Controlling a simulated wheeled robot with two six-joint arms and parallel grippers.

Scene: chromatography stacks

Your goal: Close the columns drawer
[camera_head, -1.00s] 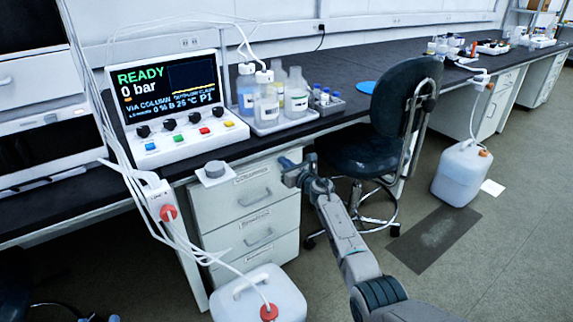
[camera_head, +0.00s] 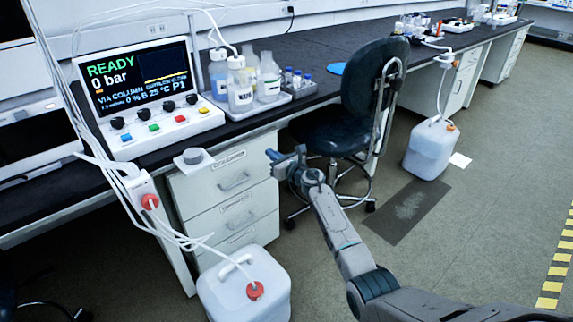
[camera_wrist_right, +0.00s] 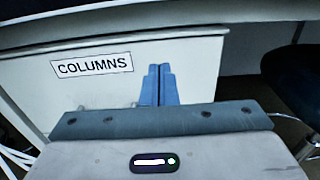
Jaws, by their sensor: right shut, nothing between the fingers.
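The columns drawer (camera_head: 232,178) is the top drawer of the white cabinet under the bench. Its front has a bar handle and a label above it. It looks near flush with the drawers below; I cannot tell if a small gap is there. My right gripper (camera_head: 271,155) is shut and empty at the upper right of this drawer front. In the right wrist view the shut blue fingers (camera_wrist_right: 158,85) stand before the drawer front, right of the COLUMNS label (camera_wrist_right: 92,65). I cannot tell if the tips touch it. My left gripper is not in view.
A grey knob on a white block (camera_head: 193,158) juts from the bench edge by the drawer's upper left. A white canister (camera_head: 222,295) with tubes stands on the floor before the cabinet. A dark chair (camera_head: 370,100) is right of it. Bottles stand in a tray (camera_head: 262,105) above.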

